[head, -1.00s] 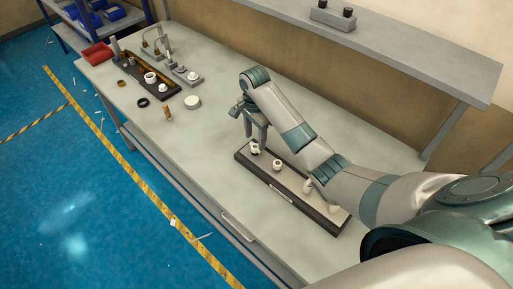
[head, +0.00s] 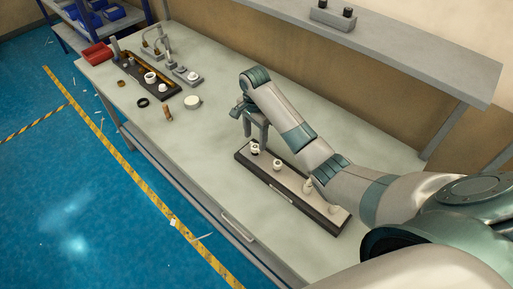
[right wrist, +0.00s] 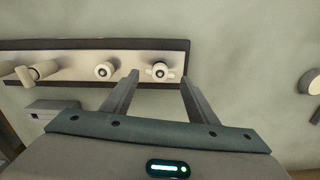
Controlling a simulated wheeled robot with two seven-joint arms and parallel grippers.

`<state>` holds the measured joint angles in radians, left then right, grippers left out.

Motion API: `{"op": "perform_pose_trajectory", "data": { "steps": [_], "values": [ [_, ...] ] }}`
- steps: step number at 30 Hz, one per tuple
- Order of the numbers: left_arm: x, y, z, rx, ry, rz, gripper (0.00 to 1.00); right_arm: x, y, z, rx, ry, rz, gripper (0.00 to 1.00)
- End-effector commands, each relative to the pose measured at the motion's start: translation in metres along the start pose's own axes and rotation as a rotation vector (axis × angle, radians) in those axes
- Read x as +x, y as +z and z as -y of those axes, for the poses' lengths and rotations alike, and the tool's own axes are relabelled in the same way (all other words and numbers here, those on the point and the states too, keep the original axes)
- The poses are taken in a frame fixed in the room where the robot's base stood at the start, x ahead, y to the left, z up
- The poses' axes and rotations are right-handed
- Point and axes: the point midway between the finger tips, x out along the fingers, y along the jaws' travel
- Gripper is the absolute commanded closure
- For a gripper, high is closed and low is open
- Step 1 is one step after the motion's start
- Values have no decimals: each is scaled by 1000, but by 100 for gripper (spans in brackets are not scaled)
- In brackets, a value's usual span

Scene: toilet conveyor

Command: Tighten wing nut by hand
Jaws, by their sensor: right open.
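A long dark-edged board (head: 292,189) with a pale top lies on the bench and bears several white fittings in a row. At its far left end is a white fitting with small side wings, the wing nut (right wrist: 161,71), with a dark centre. My right gripper (head: 256,142) is over that end, pointing down. In the right wrist view its two fingers (right wrist: 159,78) are apart, with the wing nut showing between the tips. I cannot tell whether the fingers touch it. A second round white fitting (right wrist: 104,70) sits beside it. My left gripper is not in view.
A second dark board (head: 150,86) with parts, a red bin (head: 96,53), a white disc (head: 192,101), a black ring (head: 143,102) and a small brown piece (head: 168,113) are at the bench's far left. A grey shelf (head: 400,50) runs behind. The bench between is mostly clear.

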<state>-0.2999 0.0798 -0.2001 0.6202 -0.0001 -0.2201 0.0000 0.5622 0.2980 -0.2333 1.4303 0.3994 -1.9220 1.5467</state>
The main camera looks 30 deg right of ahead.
Motion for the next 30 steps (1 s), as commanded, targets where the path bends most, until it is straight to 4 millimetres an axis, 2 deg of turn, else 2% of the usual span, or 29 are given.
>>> {"op": "perform_pose_trajectory", "data": {
  "steps": [10,23,30],
  "values": [
    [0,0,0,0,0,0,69,0,-1,0,-312,-1,-2,47],
    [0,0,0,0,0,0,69,0,0,0,-369,-1,0,47],
    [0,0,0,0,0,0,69,0,-1,0,-548,1,-2,47]
  ]
}}
